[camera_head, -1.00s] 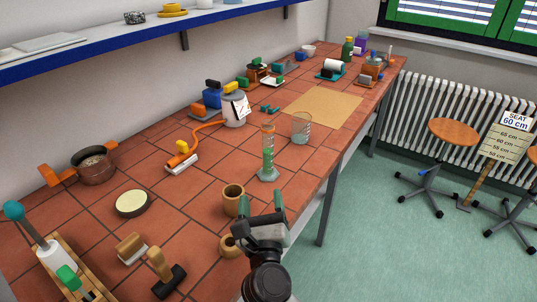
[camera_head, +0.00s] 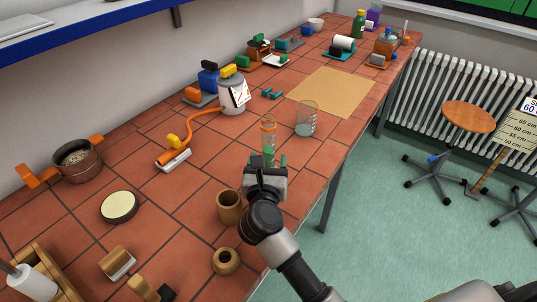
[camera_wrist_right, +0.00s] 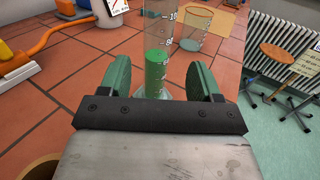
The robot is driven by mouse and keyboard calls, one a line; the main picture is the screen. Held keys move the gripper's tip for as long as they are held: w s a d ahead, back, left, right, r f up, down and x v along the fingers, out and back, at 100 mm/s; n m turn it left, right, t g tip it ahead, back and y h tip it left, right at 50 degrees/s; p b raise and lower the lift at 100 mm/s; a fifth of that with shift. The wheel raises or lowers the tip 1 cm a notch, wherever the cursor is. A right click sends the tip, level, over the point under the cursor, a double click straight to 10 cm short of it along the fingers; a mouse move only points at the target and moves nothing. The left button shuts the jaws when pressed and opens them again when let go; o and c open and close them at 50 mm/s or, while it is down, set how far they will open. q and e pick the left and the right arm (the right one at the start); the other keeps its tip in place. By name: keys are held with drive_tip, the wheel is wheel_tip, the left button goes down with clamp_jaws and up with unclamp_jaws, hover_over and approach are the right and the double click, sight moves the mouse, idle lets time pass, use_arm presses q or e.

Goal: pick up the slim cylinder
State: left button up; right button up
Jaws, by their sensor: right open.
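The slim cylinder (camera_head: 268,136) is a clear graduated tube with green liquid low inside and an orange top, standing upright on the tiled bench. It also shows in the right wrist view (camera_wrist_right: 157,45), upright between and just beyond my green fingertips. My right gripper (camera_head: 268,161) is open in front of it, with a finger on either side of the tube's line; the wrist view (camera_wrist_right: 157,80) shows gaps on both sides. The cylinder's base is partly hidden behind the gripper. My left gripper is not in view.
A glass beaker (camera_head: 306,119) stands close behind the cylinder to the right. A wooden cup (camera_head: 229,207) stands at the near left of my right gripper. A white jug (camera_head: 232,94) with an orange hose is farther left. The bench's right edge (camera_head: 342,165) is close.

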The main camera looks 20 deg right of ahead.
sight(268, 150)
drive_tip(key=x, duration=0.1)
drive_tip(key=p+x, duration=0.1)
drive_tip(key=x, duration=0.3)
drive_tip(key=shift+w+a+r+p, duration=0.15)
drive_tip(key=shift+r+p, duration=0.15)
drive_tip(key=shift+p, duration=0.05)
drive_tip(key=shift+w+f, duration=0.1)
drive_tip(key=shift+w, duration=0.2)
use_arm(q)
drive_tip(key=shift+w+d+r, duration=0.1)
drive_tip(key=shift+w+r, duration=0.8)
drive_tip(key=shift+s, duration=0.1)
use_arm(e)
drive_tip(key=shift+s, duration=0.1)
drive_tip(key=shift+c, duration=0.3)
drive_tip(key=shift+c, duration=1.1)
drive_tip(key=c, duration=0.8)
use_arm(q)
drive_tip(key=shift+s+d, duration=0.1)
